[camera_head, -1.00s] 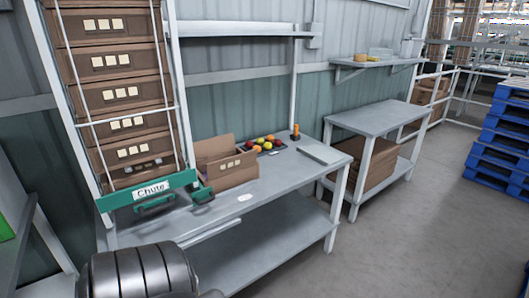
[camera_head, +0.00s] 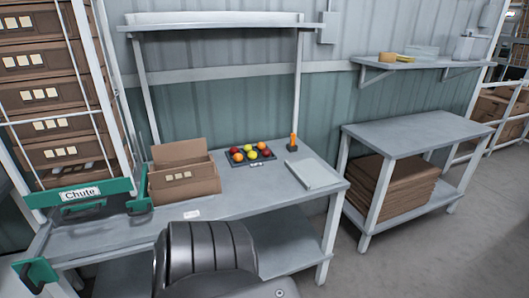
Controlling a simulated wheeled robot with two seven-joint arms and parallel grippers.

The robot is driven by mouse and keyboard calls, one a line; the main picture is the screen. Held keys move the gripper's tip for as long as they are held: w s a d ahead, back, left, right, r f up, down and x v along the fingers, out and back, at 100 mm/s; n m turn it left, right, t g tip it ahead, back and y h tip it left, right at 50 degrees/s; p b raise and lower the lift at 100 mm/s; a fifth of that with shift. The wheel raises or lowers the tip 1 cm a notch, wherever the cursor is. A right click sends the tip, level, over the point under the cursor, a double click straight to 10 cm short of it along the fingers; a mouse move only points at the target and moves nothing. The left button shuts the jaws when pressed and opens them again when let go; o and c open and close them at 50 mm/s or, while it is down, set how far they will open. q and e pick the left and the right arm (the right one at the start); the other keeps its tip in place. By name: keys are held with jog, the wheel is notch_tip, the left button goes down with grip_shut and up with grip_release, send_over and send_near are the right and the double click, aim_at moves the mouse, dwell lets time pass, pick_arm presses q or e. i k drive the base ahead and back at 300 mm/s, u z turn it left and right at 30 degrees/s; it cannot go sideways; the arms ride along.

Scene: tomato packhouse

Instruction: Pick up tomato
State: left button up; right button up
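Several tomatoes, red, orange and yellow-green, sit in a small dark tray (camera_head: 231,158) on the grey workbench (camera_head: 232,190). One red tomato (camera_head: 237,157) is at the tray's left front, and a yellow-green tomato (camera_head: 252,154) is beside it. An open cardboard box (camera_head: 185,180) stands left of the tray. A dark, ribbed part of my own body shows at the bottom centre, in front of the bench. Neither of my grippers shows in the head view.
An orange-topped item (camera_head: 293,141) and a flat grey panel (camera_head: 314,174) lie right of the tray. A second table (camera_head: 410,135) holds flattened cardboard (camera_head: 392,188) below. Floor is clear at right.

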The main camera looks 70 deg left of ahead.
aim_at(238, 157)
jog(key=u, duration=0.35)
jog(key=i, duration=1.45)
jog(key=u, duration=1.65)
jog(key=i, duration=0.95)
jog(key=u, duration=0.9)
